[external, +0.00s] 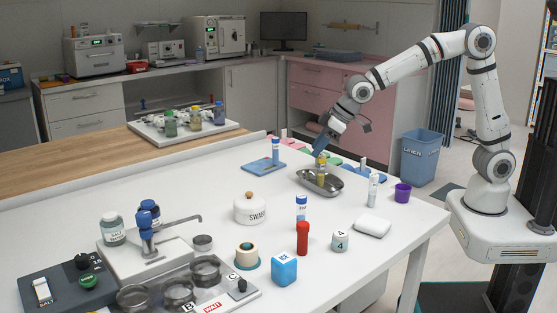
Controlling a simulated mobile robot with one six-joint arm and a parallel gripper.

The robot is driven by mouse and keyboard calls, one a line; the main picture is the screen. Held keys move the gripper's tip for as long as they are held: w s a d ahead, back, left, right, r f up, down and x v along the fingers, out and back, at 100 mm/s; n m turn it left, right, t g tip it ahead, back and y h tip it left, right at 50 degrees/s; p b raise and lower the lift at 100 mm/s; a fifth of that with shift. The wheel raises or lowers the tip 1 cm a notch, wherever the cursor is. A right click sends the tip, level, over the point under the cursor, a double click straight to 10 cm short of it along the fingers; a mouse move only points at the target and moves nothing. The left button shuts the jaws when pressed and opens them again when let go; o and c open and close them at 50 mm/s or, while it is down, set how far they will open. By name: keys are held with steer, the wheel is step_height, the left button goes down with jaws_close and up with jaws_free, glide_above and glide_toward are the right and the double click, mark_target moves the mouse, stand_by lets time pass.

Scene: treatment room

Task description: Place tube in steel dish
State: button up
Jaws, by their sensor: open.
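The steel dish (335,187) is a shallow oval metal tray on the white table, right of the middle of the external view. A small tube with a yellowish body (321,178) shows at the dish, roughly upright, its lower end appearing inside the rim. My gripper (320,153) is directly above the tube, pointing down, with its jaws open. The fingertips are small and partly merge with the tube's top, so I cannot tell whether they touch it.
A blue-capped tube (276,150) stands on a blue mat left of the dish. The table's right edge is close.

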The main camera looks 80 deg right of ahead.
steer(key=s+d+r+g+p, duration=0.1)
steer(key=s+r+p, duration=0.1)
steer(key=s, duration=0.9)
steer(key=s+d+r+g+p, duration=0.1)
steer(key=s+d+r+p, duration=0.1)
steer(key=s, duration=0.9)
steer(key=s+d+r+g+p, duration=0.1)
steer(key=s+r+g+p, duration=0.1)
steer(key=s, duration=0.9)
steer(key=shift+s+d+p, duration=0.15)
steer(key=shift+s+p, duration=0.1)
steer(key=shift+p, duration=0.25)
